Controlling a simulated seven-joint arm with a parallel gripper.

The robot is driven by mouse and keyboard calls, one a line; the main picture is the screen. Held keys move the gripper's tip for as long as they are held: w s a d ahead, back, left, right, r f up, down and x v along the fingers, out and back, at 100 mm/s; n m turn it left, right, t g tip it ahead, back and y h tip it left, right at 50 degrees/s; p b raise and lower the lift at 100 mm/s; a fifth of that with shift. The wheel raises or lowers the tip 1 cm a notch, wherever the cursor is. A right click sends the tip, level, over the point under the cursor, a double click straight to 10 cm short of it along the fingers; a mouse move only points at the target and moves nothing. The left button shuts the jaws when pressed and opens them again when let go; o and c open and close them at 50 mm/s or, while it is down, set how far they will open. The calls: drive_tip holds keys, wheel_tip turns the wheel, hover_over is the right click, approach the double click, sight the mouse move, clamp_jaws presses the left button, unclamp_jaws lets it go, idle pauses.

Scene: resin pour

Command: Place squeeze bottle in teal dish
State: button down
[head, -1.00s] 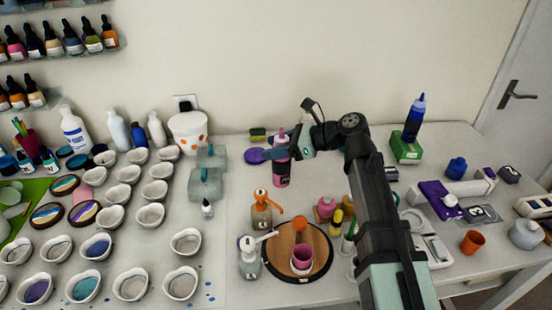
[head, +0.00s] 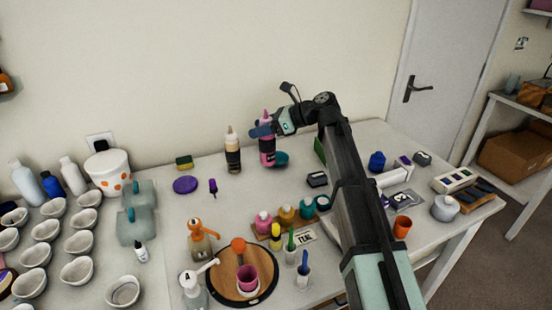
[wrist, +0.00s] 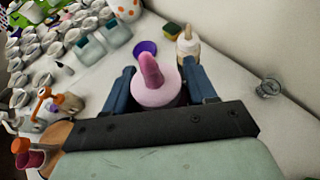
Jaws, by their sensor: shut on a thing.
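The pink squeeze bottle (head: 267,153), with a dark band, is upright in my gripper (head: 264,131) at the back of the table in the head view. In the wrist view my gripper (wrist: 160,90) is shut on the bottle (wrist: 158,82), one blue finger on each side. A teal dish (head: 282,158) shows just right of the bottle in the head view, partly hidden by it. I cannot tell whether the bottle's base is over the dish or beside it, nor its height.
A cream and black bottle (head: 232,152) stands left of the held bottle. A purple dish (head: 185,185) and a sponge (head: 184,162) lie further left. Small paint bottles (head: 286,215) and a TEAL label (head: 305,237) sit in front. My arm hides part of the table's right side.

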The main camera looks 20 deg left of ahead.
drive_tip(key=w+a+r+m+t, duration=0.15)
drive_tip(key=w+m+t, duration=0.3)
drive_tip(key=w, duration=0.85)
wheel_tip(320, 180, down, 10)
drive_tip(key=shift+w, duration=0.15)
drive_tip(key=shift+f+n, duration=0.15)
drive_tip(key=shift+n, duration=0.1)
drive_tip(key=shift+c, duration=1.7)
unclamp_jaws()
drive_tip(key=v, duration=1.2)
